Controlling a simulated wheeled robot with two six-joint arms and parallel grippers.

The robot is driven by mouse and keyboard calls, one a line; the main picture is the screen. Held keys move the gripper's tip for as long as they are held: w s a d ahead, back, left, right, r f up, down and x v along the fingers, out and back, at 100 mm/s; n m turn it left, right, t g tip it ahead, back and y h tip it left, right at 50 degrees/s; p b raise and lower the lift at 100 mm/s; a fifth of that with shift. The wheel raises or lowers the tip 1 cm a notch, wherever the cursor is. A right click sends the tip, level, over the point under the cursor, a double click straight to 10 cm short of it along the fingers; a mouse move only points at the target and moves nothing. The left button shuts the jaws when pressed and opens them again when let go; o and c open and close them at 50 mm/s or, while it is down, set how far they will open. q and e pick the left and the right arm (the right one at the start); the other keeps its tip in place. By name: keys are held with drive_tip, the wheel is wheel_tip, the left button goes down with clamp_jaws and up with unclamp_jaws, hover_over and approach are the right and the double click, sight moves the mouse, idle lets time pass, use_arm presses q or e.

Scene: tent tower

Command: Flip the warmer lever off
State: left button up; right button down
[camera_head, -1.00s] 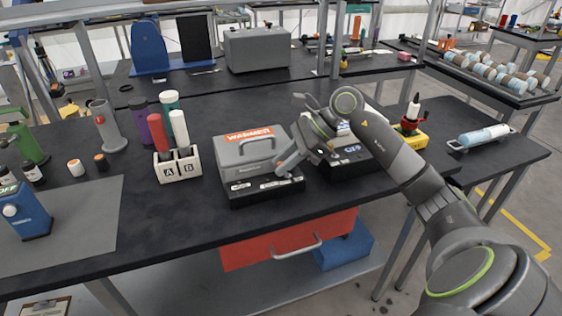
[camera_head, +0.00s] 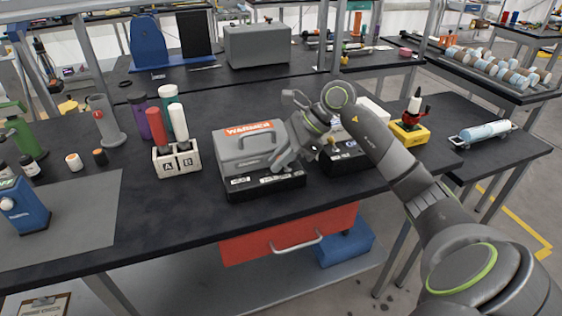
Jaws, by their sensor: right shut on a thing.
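The warmer (camera_head: 240,150) is a grey box with a handle and an orange "WARMER" label, on a black base (camera_head: 240,190) with small white labels on its front. My right gripper (camera_head: 280,165) reaches in from the right and is at the warmer's front right corner, just above the base. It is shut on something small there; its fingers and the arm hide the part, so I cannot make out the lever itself. My left gripper is not in the view.
A second black unit (camera_head: 345,158) stands right of the warmer, partly behind my arm. A white A/B holder (camera_head: 178,160) with tubes stands to the left. A yellow-based item (camera_head: 409,133) is at the right. A red drawer (camera_head: 245,246) hangs below.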

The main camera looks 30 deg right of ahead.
drive_tip(key=c, duration=1.7)
unclamp_jaws()
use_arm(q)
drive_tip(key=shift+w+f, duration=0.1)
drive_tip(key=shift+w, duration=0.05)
use_arm(e)
drive_tip(key=shift+r, duration=0.1)
drive_tip(key=shift+s+d+r, duration=0.1)
drive_tip(key=shift+d+r, duration=0.1)
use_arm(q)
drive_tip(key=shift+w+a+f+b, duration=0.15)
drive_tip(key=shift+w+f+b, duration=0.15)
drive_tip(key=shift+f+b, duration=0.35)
use_arm(e)
drive_tip(key=v, duration=1.6)
drive_tip(key=shift+r, duration=0.35)
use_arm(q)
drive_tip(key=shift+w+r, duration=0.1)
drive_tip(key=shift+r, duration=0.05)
use_arm(e)
drive_tip(key=shift+s, duration=0.1)
